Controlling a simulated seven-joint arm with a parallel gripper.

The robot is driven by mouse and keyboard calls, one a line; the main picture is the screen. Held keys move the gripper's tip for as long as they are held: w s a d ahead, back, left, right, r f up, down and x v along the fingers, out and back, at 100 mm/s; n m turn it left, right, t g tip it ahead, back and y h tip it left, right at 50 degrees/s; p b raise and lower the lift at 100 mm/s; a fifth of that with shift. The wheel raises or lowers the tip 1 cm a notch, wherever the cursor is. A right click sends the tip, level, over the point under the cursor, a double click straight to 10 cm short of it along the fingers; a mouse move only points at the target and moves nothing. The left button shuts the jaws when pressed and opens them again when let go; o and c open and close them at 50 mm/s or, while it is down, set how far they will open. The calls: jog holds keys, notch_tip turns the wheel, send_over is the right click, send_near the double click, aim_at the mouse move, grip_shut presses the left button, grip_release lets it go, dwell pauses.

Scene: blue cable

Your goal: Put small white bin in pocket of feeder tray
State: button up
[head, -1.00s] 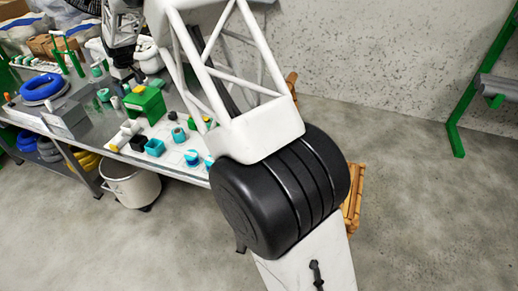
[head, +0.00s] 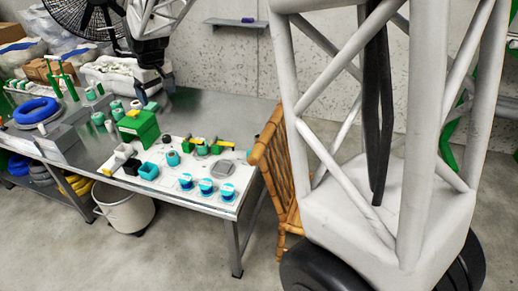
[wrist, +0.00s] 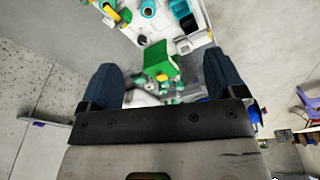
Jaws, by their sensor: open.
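The small white bin (head: 123,151) seems to be the pale block at the left end of the white board, beside a black bin (head: 131,166) and a teal bin (head: 149,170). It also shows in the wrist view (wrist: 183,47). The white board (head: 160,184), apparently the feeder tray, lies along the table's front edge; its pockets are too small to tell apart. My gripper (head: 153,80) is above the back of the table, beyond the green box. In the wrist view my gripper (wrist: 160,80) is open, with nothing between its blue-grey fingers.
A green box (head: 138,127) stands just behind the white bin. Several teal and green parts stand on the board. A blue ring (head: 36,110) is at the left, a bamboo chair (head: 272,165) at the right end. The metal tabletop (head: 205,108) behind the board is largely clear.

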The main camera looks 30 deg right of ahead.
jog(key=s+d+r+m, duration=0.1)
jog(key=s+d+r, duration=0.25)
jog(key=s, duration=0.65)
jog(key=s+d+f+m, duration=0.1)
jog(key=s+d, duration=0.1)
jog(key=s, duration=0.9)
jog(key=s+d+f+m, duration=0.1)
jog(key=s+d, duration=0.1)
jog(key=s, duration=0.8)
jog(key=s+d+f+m, duration=0.1)
jog(key=s+d+f, duration=0.1)
jog(key=s, duration=0.9)
jog(key=shift+s+d+m+t+h, duration=0.3)
jog(key=shift+d+m+t+h, duration=0.1)
jog(key=shift+d, duration=0.05)
jog(key=shift+c, duration=0.5)
